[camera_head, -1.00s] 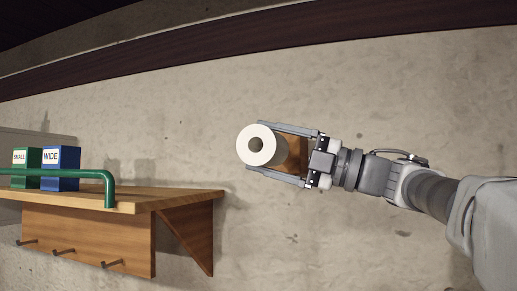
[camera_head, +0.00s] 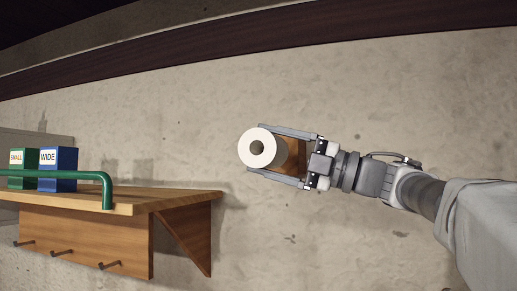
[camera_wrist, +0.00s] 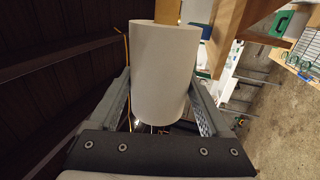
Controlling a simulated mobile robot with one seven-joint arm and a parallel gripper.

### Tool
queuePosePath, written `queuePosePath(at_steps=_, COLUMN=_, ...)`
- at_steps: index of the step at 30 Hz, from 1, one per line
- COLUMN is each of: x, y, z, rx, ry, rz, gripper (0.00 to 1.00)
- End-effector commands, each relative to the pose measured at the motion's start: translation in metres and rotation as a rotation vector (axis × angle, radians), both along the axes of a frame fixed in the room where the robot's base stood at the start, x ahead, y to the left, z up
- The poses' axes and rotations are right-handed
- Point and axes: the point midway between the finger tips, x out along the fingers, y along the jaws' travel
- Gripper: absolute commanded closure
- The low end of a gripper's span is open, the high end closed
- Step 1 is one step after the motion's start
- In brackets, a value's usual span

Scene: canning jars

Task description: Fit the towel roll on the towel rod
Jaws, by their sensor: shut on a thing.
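The towel roll (camera_head: 244,150) is a white cylinder with a dark round hole in its end, facing the head camera. My gripper (camera_head: 256,148) is shut on it from the right, one finger above and one below. In the wrist view the roll (camera_wrist: 165,75) stands between the two fingers. A brown wooden piece (camera_head: 294,152) shows behind the roll, between the fingers; a narrow wooden strip (camera_wrist: 168,10) shows past the roll's end in the wrist view. I cannot make out the towel rod, or whether anything is inside the roll's hole.
A wooden shelf (camera_head: 180,199) with a green rail (camera_head: 107,190) and pegs below is at lower left. On it stand a green box (camera_head: 17,168) and a blue box (camera_head: 57,170). The concrete wall (camera_head: 370,95) is behind. The space between shelf and roll looks open.

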Motion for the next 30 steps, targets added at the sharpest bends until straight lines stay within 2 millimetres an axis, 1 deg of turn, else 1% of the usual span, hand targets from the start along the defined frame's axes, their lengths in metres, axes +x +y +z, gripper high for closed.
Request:
queuePosePath(at_steps=13, x=0.012, y=-0.005, z=0.001, rx=0.0, ry=0.0, rz=0.0, gripper=0.75)
queuePosePath(at_steps=30, x=0.012, y=-0.005, z=0.0, rx=0.0, ry=-0.001, rz=0.0, gripper=0.75)
